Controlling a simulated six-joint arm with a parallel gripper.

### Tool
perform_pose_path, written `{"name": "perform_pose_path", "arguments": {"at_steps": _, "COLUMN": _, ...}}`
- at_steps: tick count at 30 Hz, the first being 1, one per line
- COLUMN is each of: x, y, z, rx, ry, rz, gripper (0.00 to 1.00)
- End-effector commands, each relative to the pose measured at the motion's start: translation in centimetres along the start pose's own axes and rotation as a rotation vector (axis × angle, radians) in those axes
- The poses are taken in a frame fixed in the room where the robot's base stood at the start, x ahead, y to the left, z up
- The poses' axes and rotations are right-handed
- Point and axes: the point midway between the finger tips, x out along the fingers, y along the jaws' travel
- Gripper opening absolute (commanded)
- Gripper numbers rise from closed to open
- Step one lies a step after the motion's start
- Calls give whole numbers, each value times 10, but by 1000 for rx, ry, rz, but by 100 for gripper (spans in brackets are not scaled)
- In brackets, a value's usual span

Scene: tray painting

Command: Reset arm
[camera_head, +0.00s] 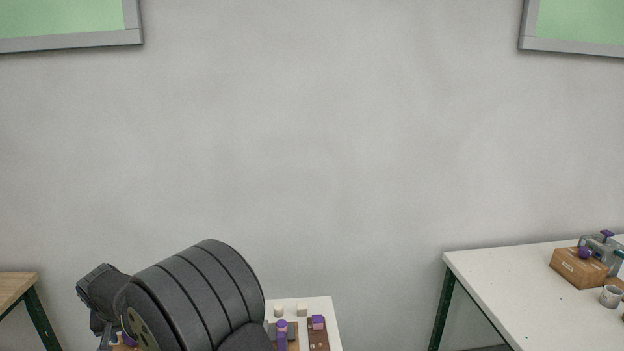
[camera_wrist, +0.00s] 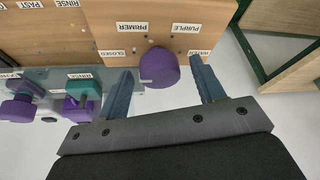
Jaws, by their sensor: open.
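My gripper (camera_wrist: 168,92) shows in the wrist view with its two blue-grey fingers spread wide. A round purple knob (camera_wrist: 160,68) lies in the picture between the fingertips; I cannot tell whether it is within their reach. No object is clearly held. In the head view my dark arm fills the lower left and the gripper's fingers are hidden behind it or below the picture's edge.
Purple and teal fittings (camera_wrist: 82,98) sit at left.

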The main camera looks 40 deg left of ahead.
Motion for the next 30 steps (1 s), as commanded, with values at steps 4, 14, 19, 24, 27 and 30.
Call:
{"name": "perform_pose_path", "arguments": {"at_steps": 4, "x": 0, "y": 1, "z": 0, "rx": -80, "ry": 0, "rz": -35, "gripper": 62}}
{"name": "perform_pose_path", "arguments": {"at_steps": 14, "x": 0, "y": 2, "z": -1, "rx": -259, "ry": 0, "rz": -108, "gripper": 62}}
{"name": "perform_pose_path", "arguments": {"at_steps": 19, "x": 0, "y": 3, "z": -1, "rx": -345, "ry": 1, "rz": -144, "gripper": 62}}
{"name": "perform_pose_path", "arguments": {"at_steps": 24, "x": -4, "y": 4, "z": -2, "rx": -431, "ry": 3, "rz": -180, "gripper": 62}}
{"name": "perform_pose_path", "arguments": {"at_steps": 27, "x": -28, "y": 7, "z": -3, "rx": -428, "ry": 6, "rz": -179, "gripper": 62}}
{"name": "perform_pose_path", "arguments": {"at_steps": 30, "x": -47, "y": 10, "z": -3, "rx": -427, "ry": 5, "rz": -178, "gripper": 62}}
